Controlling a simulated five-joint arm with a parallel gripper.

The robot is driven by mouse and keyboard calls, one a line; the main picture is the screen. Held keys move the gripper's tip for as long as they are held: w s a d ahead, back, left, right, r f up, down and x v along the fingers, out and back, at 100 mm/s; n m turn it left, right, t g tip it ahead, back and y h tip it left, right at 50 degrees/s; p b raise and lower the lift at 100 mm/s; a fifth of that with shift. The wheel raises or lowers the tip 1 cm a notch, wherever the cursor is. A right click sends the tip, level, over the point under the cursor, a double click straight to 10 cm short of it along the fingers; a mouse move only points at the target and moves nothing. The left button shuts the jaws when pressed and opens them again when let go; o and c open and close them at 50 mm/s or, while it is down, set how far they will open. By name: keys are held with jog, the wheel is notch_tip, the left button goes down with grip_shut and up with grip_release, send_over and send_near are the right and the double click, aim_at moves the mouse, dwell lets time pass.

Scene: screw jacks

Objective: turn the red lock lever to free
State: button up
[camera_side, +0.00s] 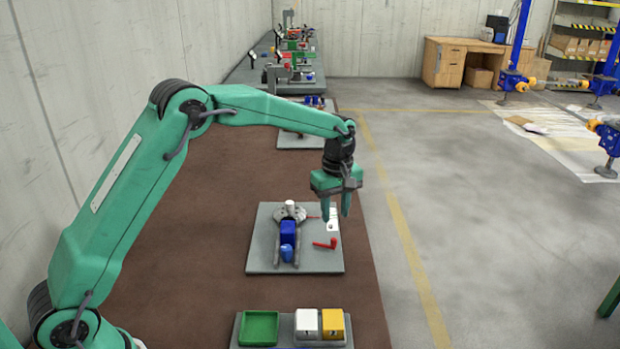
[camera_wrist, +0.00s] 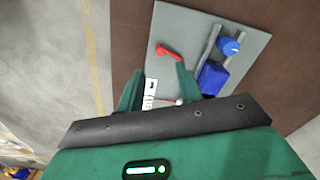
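The red lock lever (camera_side: 326,243) lies on the right part of a grey plate (camera_side: 258,262). It also shows in the wrist view (camera_wrist: 169,52), beyond my fingertips. My gripper (camera_side: 335,217) points down above the right edge of the plate, with nothing between its fingers. In the wrist view my gripper (camera_wrist: 159,69) has its two fingers clearly apart, and they look clear of the lever. A white card with dark marks (camera_wrist: 150,90) shows between the fingers. The lever's pivot and any lock marking are too small to read.
A screw jack with a blue block (camera_side: 288,230) and blue knob (camera_side: 287,253) stands left of the lever. A thin red-tipped rod (camera_wrist: 180,101) is by the card. In front are a green tray (camera_side: 259,328), a white box (camera_side: 307,322) and a yellow box (camera_side: 333,323).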

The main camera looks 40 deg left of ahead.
aim_at(334, 239)
jog(key=shift+f, duration=0.15)
jog(key=shift+f, duration=3.75)
grip_shut()
